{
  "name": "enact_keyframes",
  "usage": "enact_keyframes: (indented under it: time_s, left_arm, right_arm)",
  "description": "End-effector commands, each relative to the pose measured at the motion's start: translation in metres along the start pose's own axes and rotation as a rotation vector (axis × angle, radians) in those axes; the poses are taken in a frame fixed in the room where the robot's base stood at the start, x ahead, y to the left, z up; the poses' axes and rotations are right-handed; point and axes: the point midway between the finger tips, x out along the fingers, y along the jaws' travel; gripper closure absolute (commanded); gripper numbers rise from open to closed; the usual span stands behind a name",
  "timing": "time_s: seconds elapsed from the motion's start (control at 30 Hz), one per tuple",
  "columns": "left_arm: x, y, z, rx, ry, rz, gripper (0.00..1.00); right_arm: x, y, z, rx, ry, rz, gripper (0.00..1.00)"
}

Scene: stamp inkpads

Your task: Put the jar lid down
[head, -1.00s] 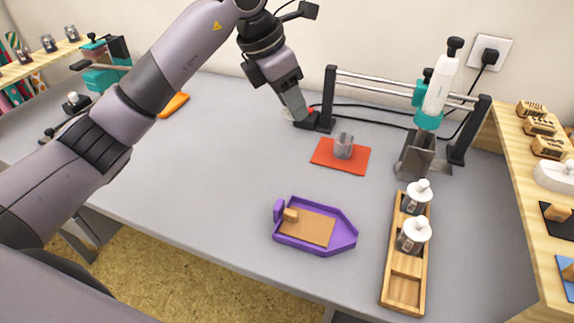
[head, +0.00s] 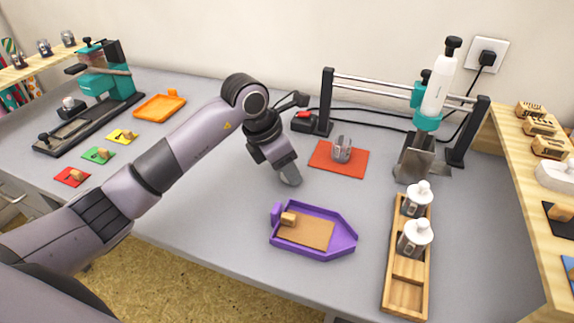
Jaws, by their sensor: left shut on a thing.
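My left gripper (head: 289,178) is low over the grey table, left of the red mat and above the purple tray in the picture. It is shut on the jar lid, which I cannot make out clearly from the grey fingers. I cannot tell whether the lid touches the table. A small grey jar (head: 342,149) stands upright on the red mat (head: 325,160), to the right of the gripper and apart from it. My right gripper is not in view.
A purple tray (head: 347,245) with a brown pad lies in front. A wooden rack (head: 405,294) holds two white-topped bottles (head: 416,236). A press stand (head: 327,90) is behind the mat. An orange tray (head: 160,108) and several coloured pads lie left. Bare table surrounds the gripper.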

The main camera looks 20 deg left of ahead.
Motion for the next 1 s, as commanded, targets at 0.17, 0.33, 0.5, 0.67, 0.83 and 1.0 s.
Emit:
enact_keyframes:
  time_s: [0.17,0.33,0.5,0.67,0.83,1.0]
  left_arm:
    - [0.000,0.000,0.000,0.000,-0.001,0.001,0.84]
    - [0.001,0.001,0.000,0.000,-0.001,0.001,0.31]
    - [0.001,0.000,0.000,0.000,-0.001,0.001,0.31]
    - [-0.001,0.000,0.001,0.000,-0.001,0.001,0.31]
    - [-0.021,0.002,0.002,0.000,-0.004,0.005,0.31]
    - [-0.058,0.002,0.002,0.001,-0.004,0.006,0.31]
  right_arm:
    - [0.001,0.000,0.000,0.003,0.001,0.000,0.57]
    - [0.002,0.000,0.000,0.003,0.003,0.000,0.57]
    - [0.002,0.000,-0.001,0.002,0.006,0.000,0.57]
    - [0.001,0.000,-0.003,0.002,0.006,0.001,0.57]
    - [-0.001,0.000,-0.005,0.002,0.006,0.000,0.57]
    - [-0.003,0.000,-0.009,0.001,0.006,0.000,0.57]
